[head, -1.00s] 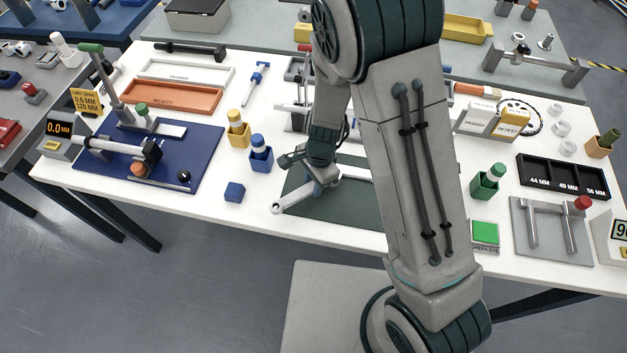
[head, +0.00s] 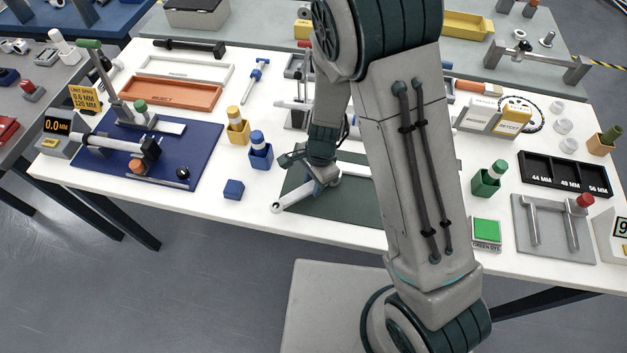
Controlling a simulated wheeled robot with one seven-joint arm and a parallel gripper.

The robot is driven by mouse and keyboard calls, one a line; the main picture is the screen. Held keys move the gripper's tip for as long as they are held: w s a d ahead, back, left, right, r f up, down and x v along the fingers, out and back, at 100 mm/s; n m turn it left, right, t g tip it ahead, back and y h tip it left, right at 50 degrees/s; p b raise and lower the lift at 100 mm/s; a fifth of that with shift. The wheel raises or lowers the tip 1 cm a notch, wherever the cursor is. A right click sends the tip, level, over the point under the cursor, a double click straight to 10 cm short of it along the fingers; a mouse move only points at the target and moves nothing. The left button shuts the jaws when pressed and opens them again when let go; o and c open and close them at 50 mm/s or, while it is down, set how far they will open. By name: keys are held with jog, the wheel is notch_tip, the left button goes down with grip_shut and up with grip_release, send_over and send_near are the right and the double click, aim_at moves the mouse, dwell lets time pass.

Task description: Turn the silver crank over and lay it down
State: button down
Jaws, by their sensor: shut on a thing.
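The silver crank (head: 291,199) lies along the dark green mat (head: 340,218) in the middle of the table. Its round left end shows at the mat's left edge, and a pale stretch on its right shows beside my arm. My gripper (head: 315,186) is low over the mat, shut on the crank along its length. The fingertips are small and partly hidden by the wrist. My forearm hides the right part of the mat and possibly the crank's far end. I cannot tell which face of the crank is up.
A blue holder (head: 260,157), a yellow holder (head: 238,133) and a blue cube (head: 234,190) stand left of the mat. A blue fixture board (head: 200,160) lies farther left. A green ink pad (head: 487,232) and a green holder (head: 486,184) are to the right.

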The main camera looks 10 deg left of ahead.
jog(key=shift+f+b, duration=0.3)
jog(key=shift+f, duration=0.1)
jog(key=c, duration=1)
grip_release()
jog(key=shift+c, duration=0.2)
notch_tip(320, 180, up, 14)
jog(key=w+d, duration=0.1)
jog(key=shift+w+d+f, duration=0.15)
jog(key=shift+d, duration=0.1)
jog(key=shift+p, duration=0.3)
